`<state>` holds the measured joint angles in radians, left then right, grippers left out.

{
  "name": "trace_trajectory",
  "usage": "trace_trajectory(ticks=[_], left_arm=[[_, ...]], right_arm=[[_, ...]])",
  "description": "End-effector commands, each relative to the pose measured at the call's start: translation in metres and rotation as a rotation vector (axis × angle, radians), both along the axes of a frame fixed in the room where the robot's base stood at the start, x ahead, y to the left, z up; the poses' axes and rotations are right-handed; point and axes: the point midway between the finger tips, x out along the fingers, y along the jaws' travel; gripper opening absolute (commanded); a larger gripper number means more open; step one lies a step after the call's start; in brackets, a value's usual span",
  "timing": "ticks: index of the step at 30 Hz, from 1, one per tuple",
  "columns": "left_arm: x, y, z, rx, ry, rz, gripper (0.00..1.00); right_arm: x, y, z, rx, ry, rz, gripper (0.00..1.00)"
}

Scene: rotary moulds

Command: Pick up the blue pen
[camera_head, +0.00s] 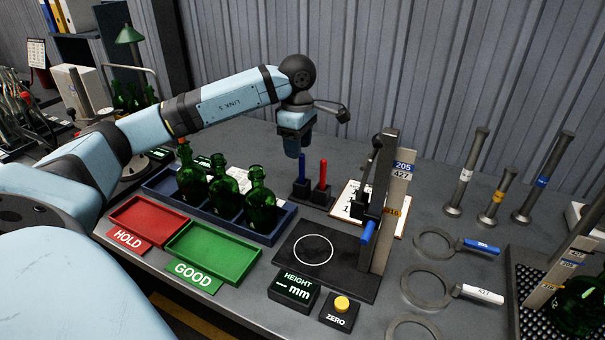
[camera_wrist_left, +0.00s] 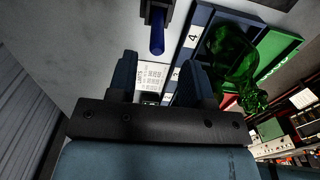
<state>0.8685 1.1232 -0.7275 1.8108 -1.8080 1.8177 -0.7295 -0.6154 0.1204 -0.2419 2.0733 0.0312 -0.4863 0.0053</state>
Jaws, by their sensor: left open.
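The blue pen (camera_head: 303,166) stands upright in a small black stand (camera_head: 300,190), beside a red pen (camera_head: 322,174). My left gripper (camera_head: 292,154) points down just above and slightly left of the blue pen's top. In the left wrist view the gripper (camera_wrist_left: 160,62) is open, with nothing held between its two dark fingers. A dark blue upright, apparently the blue pen (camera_wrist_left: 157,38), shows beyond the fingertips at the top of that view. My right gripper is not in view.
Green bottles (camera_head: 222,193) stand in a blue tray (camera_head: 284,221) left of the pens. A red tray (camera_head: 150,218) and a green tray (camera_head: 213,252) lie in front. A height gauge (camera_head: 381,190) stands to the right. Corrugated wall (camera_head: 440,60) is behind.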

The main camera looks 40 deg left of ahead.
Motion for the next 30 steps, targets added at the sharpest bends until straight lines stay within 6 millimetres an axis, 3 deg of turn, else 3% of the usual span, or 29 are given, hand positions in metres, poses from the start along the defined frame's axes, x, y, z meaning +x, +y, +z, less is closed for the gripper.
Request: trace_trajectory(ticks=[8, 18, 24, 25, 30], left_arm=[[0.001, -0.002, -0.018, 0.0, 0.001, 0.0, 0.46], [0.005, -0.006, -0.062, 0.0, 0.0, 0.001, 0.46], [0.005, -0.006, -0.064, 0.0, -0.001, 0.0, 0.46], [0.005, -0.006, -0.064, 0.0, -0.001, 0.0, 0.44], [0.005, -0.006, -0.064, 0.0, -0.001, 0.0, 0.05]], right_arm=[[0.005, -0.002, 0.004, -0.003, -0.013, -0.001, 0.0], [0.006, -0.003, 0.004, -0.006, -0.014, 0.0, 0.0], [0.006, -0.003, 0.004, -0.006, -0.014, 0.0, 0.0], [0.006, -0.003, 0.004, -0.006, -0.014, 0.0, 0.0], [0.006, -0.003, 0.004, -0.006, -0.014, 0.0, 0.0]])
